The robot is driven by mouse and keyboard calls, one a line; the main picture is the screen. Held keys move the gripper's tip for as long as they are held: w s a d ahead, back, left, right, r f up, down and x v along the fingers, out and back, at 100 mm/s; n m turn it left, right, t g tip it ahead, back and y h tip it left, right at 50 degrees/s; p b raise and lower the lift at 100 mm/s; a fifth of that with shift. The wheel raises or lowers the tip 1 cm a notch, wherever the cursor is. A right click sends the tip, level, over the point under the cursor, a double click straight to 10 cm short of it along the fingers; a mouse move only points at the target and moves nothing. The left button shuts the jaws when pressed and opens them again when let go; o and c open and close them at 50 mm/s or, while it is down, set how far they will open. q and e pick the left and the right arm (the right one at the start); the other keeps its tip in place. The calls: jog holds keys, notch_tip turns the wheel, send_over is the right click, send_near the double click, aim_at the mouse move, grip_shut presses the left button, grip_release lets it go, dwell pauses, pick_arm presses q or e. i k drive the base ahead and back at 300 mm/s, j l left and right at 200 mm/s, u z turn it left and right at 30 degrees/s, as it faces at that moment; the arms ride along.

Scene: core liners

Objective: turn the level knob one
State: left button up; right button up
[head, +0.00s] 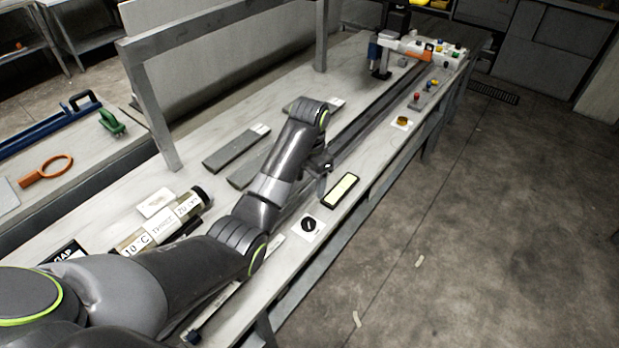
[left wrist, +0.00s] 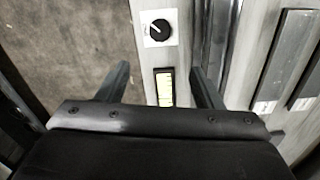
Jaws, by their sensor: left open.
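The level knob (head: 308,225) is a black round dial with a white pointer line on a white square plate, near the bench's front edge. It also shows at the top of the left wrist view (left wrist: 160,29), beyond the fingertips. A black-framed pale yellow display (head: 341,188) lies beside it; in the left wrist view the display (left wrist: 164,88) shows between the fingers. My left gripper (head: 321,181) is open and empty above the bench near the display, with its fingers (left wrist: 160,68) spread apart and not touching the knob. My right gripper is not in view.
A labelled core tube (head: 165,226) lies on the bench (head: 225,183) at left. Grey channel pieces (head: 236,149) lie behind my arm. A machine (head: 420,50) stands at the far end.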

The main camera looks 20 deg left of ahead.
aim_at(308, 223)
jog(key=k+l, duration=0.2)
jog(key=k, duration=0.3)
jog(key=k+l, duration=0.2)
jog(key=k, duration=0.25)
